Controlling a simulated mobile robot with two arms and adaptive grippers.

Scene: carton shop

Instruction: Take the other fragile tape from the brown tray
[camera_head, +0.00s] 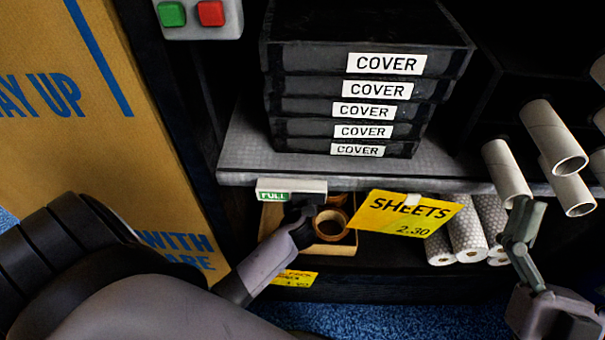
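The brown tray (346,250) sits on the low shelf under the grey ledge. A brown tape roll (331,236) stands in it with its open ring facing me, and part of another roll (338,199) shows behind it. The print on the rolls is not readable. My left gripper (303,212) reaches into the tray at the left of the front roll. Its dark fingers are partly hidden, and I cannot tell whether they touch or grip the roll.
A yellow SHEETS sign (405,213) hangs at the tray's right, before patterned rolls (466,235). A green-labelled FULL plate (291,188) hangs over the tray. Black COVER boxes (300,108) are stacked on the ledge (245,150). A large carton (90,150) stands at left.

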